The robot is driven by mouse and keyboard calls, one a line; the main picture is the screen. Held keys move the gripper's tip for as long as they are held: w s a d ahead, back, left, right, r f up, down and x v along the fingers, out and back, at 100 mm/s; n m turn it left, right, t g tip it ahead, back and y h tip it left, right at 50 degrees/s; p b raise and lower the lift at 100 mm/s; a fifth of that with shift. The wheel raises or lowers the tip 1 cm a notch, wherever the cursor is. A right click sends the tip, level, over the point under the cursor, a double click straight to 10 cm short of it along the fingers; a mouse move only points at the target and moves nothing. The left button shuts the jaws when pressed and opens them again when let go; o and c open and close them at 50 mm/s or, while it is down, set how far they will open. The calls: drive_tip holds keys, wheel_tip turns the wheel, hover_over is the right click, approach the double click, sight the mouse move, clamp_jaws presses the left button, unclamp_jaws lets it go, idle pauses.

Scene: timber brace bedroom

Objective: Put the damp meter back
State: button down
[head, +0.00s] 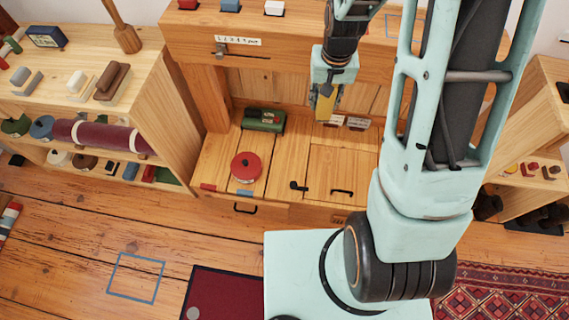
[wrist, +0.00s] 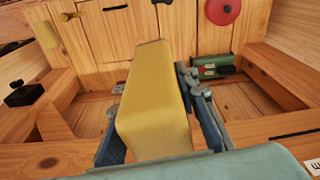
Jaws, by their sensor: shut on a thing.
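My gripper (head: 325,88) is shut on a yellow block-shaped thing (head: 325,107), which may be the damp meter; no label on it can be read. It hangs below my gripper, in front of the back boards of a wooden bench recess. In the wrist view the yellow thing (wrist: 152,105) fills the space between my gripper's two fingers (wrist: 150,92). Two small white labels (head: 334,121) (head: 358,123) show at the back of the recess, just below and right of it. The height of the yellow thing above the bench surface is hard to tell.
A green device (head: 263,119) and a round red lid-like thing (head: 246,166) stand left on the bench. A wooden shelf (head: 217,24) with small blocks overhangs the recess. A side shelf (head: 140,92) stands left. The bench middle (head: 290,150) is mostly clear.

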wheel_tip(320, 180, down, 31)
drive_tip(key=s+a+m+b, duration=0.2)
drive_tip(key=s+b, duration=0.1)
drive_tip(key=b, duration=1.3)
drive_tip(key=w+a+f+b, duration=0.1)
drive_tip(key=w+a+f, duration=0.1)
drive_tip(key=w+f, duration=0.1)
drive_tip(key=w+a+f+b, duration=0.1)
drive_tip(key=w+a+f, duration=0.2)
drive_tip(key=w, duration=0.2)
drive_tip(key=w+a+f+b, duration=0.2)
drive_tip(key=w+f, duration=0.2)
drive_tip(key=shift+a, duration=0.2)
drive_tip(key=shift+w+f+b, duration=0.1)
drive_tip(key=shift+f+b, duration=0.45)
drive_tip(key=shift+f, duration=0.95)
drive_tip(key=shift+f, duration=0.2)
drive_tip(key=c, duration=1.5)
unclamp_jaws()
drive_tip(key=shift+r, duration=0.1)
